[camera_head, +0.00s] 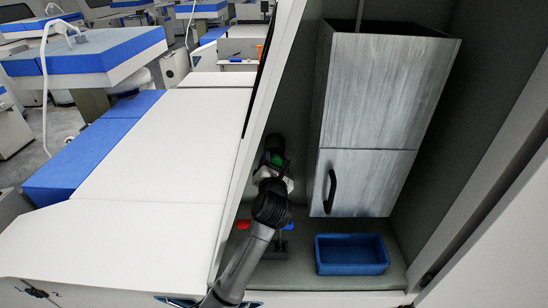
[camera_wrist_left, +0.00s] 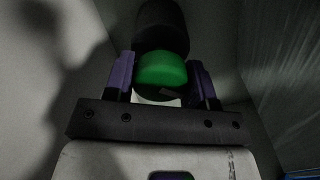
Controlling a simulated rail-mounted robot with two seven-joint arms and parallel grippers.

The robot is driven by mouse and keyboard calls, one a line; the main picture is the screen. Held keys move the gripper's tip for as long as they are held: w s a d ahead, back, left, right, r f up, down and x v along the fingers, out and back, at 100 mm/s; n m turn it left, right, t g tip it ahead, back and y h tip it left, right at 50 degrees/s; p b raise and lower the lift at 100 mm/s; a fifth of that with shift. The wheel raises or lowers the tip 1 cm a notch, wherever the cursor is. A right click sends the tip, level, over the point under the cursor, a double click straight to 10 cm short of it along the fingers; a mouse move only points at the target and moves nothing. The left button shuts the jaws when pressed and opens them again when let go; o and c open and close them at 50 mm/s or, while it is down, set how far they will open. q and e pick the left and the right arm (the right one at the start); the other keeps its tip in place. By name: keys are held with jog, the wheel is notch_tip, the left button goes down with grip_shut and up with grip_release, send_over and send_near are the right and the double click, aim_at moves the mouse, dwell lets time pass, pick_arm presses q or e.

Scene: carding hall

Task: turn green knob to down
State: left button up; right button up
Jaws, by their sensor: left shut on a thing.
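The green knob (camera_wrist_left: 162,70) is in the middle of the left wrist view, in front of a dark round body (camera_wrist_left: 160,25). My left gripper (camera_wrist_left: 162,85) has its two purple-sided fingers on either side of the knob and is shut on it. In the head view a bit of the green knob (camera_head: 277,160) shows at the far end of my left arm, inside the cabinet by its left wall. My left gripper (camera_head: 275,170) there is mostly hidden by my wrist. The knob's pointing direction cannot be made out. My right gripper is not in view.
A grey wood-look cupboard (camera_head: 372,95) with a dark handle stands to the right inside the cabinet. A blue tray (camera_head: 352,268) lies on the cabinet floor below it. Red and blue items (camera_head: 285,226) sit partly behind my left arm. The cabinet's left wall edge is close to the arm.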

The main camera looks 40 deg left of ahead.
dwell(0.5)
pick_arm(q)
jog(key=o, duration=0.9)
jog(key=b+v, duration=0.2)
jog(key=v, duration=1.1)
jog(key=shift+s+d+b, duration=0.2)
jog(key=shift+s+b, duration=0.15)
